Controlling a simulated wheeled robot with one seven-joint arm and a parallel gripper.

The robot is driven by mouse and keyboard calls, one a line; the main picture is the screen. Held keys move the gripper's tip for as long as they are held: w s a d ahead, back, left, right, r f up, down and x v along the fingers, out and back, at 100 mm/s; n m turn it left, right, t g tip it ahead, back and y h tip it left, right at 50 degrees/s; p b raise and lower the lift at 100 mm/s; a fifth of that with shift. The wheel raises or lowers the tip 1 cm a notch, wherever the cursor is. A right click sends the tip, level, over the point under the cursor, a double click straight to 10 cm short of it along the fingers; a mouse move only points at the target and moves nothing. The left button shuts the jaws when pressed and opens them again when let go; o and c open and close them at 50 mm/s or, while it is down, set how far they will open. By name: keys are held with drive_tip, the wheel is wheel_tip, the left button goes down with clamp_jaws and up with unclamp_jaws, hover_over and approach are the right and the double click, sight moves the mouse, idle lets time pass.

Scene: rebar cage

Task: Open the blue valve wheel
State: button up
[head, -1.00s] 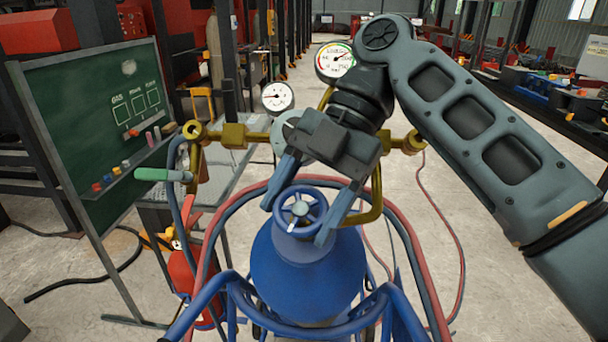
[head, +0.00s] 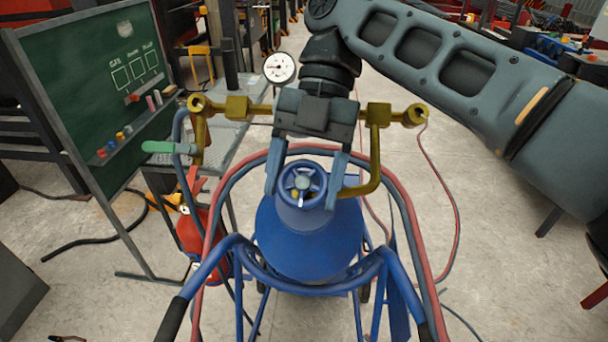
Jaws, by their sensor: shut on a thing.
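The blue valve wheel (head: 303,170) sits on top of the blue gas cylinder (head: 308,240), near the middle of the head view. My gripper (head: 303,192) reaches down from above and behind the wheel. Its two blue-grey fingers stand on the left and right sides of the wheel and are shut on its rim. The wheel's spokes and pale hub show between the fingers.
Brass pipework (head: 250,108) with a pressure gauge (head: 279,67) stands behind the wheel. Red and blue hoses (head: 420,215) loop around the cylinder and its blue cart frame (head: 240,260). A green chalkboard (head: 95,85) and a red extinguisher (head: 195,232) stand at the left.

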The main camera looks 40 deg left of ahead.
drive_tip(key=shift+s, duration=0.2)
drive_tip(key=o, duration=1)
drive_tip(key=shift+w, duration=0.1)
drive_tip(key=shift+v, duration=3.85)
